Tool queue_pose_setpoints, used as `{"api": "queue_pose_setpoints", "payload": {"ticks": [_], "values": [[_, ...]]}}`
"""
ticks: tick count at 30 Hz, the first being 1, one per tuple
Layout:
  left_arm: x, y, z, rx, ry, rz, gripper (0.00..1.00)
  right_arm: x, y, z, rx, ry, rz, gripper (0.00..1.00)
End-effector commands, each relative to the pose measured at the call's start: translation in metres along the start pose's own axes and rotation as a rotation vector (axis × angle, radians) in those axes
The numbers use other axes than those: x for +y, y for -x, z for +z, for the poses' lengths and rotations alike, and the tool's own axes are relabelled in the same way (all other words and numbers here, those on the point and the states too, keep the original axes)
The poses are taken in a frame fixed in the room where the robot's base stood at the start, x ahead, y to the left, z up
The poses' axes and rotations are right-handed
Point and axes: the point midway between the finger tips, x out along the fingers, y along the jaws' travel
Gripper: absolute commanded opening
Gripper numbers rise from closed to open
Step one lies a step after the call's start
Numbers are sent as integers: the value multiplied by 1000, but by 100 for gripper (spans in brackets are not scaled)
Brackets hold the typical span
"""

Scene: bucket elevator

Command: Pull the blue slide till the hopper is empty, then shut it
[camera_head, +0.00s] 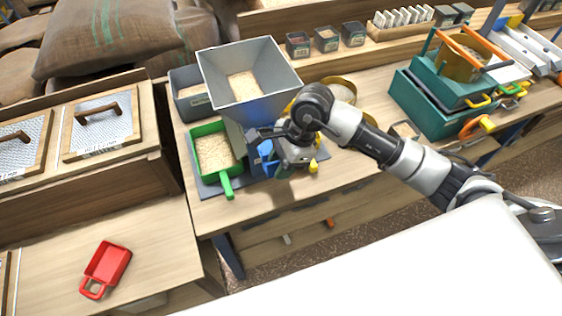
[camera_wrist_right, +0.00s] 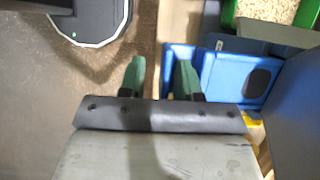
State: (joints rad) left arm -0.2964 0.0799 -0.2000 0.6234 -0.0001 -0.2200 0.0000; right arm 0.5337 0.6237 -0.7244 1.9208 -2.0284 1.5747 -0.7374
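The grey hopper (camera_head: 240,95) stands on the bench with pale grain (camera_head: 244,86) showing inside. The blue slide (camera_head: 266,152) is at its lower right side, partly hidden by my right gripper (camera_head: 276,150). In the right wrist view, the blue slide (camera_wrist_right: 225,75) lies beyond and right of my gripper (camera_wrist_right: 161,75). The two green fingertips stand apart. The right fingertip overlaps the slide's left part; I cannot tell whether it touches. A green scoop-like bin (camera_head: 228,184) with grain sits left of the slide, below the hopper. My left gripper is not in view.
A red scoop (camera_head: 107,262) lies on the lower left bench. A grey bin (camera_head: 189,98) stands behind the hopper's left side. A teal box (camera_head: 432,112) with an orange-brown bucket (camera_head: 462,64) is at right. Small dark boxes (camera_head: 327,39) line the back shelf.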

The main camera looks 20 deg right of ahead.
Motion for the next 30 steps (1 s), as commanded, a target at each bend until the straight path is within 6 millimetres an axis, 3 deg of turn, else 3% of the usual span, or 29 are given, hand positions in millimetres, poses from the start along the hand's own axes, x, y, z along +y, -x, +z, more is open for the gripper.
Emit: {"api": "queue_pose_setpoints", "payload": {"ticks": [5, 19, 30], "values": [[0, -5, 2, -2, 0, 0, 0, -1, 11, -1, 0, 1, -5, 33], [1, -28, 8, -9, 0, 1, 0, 0, 96, -1, 1, 0, -4, 33], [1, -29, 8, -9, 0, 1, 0, 2, 109, -1, 0, -1, 0, 33]]}}
